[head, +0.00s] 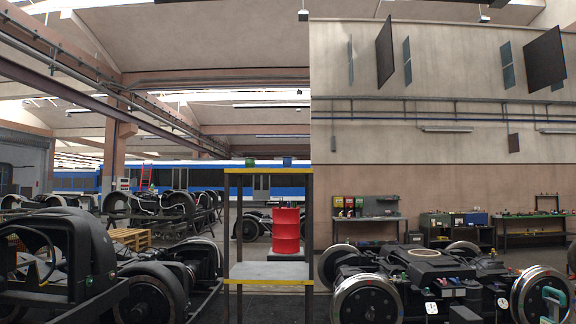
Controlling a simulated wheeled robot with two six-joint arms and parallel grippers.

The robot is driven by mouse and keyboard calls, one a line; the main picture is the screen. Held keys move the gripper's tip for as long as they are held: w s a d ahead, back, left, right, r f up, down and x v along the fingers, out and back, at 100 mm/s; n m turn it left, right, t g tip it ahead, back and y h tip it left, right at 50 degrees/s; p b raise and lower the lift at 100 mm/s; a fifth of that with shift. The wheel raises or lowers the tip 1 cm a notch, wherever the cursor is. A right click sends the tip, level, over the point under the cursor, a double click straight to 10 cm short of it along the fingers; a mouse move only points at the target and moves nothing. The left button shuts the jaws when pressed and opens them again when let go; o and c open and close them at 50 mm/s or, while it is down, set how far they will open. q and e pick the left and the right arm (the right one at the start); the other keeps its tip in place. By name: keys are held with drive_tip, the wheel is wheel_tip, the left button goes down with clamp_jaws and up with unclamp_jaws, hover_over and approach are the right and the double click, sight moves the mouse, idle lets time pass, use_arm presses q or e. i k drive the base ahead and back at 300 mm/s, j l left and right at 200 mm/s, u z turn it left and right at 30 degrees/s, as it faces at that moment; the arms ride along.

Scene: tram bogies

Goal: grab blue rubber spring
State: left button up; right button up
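A small blue piece (287,161), which looks like the blue rubber spring, sits on the top shelf of a yellow-edged rack (270,171) in the middle of the head view. A small green piece (249,163) of similar size sits on the same shelf, to its left. Both are small and far off, so their exact shape is hard to tell. Neither of my grippers shows in the view.
The rack's lower grey shelf (262,272) looks bare. A red drum (286,231) shows between the rack's posts. Wheeled bogies stand at left (145,285) and right (425,275) of the rack. Workbenches (367,220) line the back wall. A teal object (554,303) is at the lower right edge.

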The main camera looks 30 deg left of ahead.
sight(287, 162)
drive_tip(key=i+j+u, duration=0.65)
drive_tip(key=i, duration=0.3)
drive_tip(key=i+u, duration=0.45)
drive_tip(key=i, duration=1.95)
